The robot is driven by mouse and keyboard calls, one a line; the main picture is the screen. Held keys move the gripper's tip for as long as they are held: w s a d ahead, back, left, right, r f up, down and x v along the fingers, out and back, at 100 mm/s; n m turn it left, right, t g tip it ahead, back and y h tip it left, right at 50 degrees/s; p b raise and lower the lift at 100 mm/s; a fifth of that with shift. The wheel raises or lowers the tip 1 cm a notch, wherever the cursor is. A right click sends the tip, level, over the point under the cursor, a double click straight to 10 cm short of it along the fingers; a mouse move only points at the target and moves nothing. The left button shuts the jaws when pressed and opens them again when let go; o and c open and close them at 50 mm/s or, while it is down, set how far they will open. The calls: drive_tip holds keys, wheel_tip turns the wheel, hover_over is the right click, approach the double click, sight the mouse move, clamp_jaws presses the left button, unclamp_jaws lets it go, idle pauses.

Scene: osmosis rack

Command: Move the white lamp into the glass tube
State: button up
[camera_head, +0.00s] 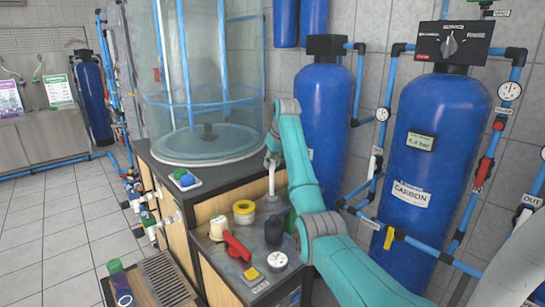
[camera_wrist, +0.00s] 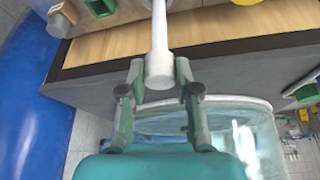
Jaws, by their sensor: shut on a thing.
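The white lamp (camera_head: 271,182) is a slim white rod. My gripper (camera_head: 272,156) is shut on its upper end, and the lamp hangs about upright over the lower bench, beside the taller stand. In the wrist view, the lamp (camera_wrist: 159,40) runs from between the fingertips of my gripper (camera_wrist: 160,76) up to the top edge. The glass tube (camera_head: 205,105) is a wide clear cylinder standing on the taller stand, left of my gripper and apart from the lamp. Part of the tube (camera_wrist: 165,125) also shows in the wrist view, behind my gripper.
The lower bench holds a yellow roll (camera_head: 244,211), a red tool (camera_head: 236,246), a black cylinder (camera_head: 274,230) and a white gauge (camera_head: 277,260). Blue tanks (camera_head: 318,125) with pipes stand close on the right, including the carbon tank (camera_head: 425,150). The tiled floor (camera_head: 65,220) is clear at left.

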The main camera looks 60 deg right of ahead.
sight(273, 185)
drive_tip(key=shift+f, duration=0.7)
drive_tip(key=shift+f, duration=0.15)
drive_tip(key=shift+f, duration=3.35)
drive_tip(key=shift+f, duration=1.4)
drive_tip(key=o, duration=1.3)
drive_tip(key=shift+o, duration=0.2)
drive_tip(key=shift+r, duration=0.1)
drive_tip(key=shift+r, duration=3.95)
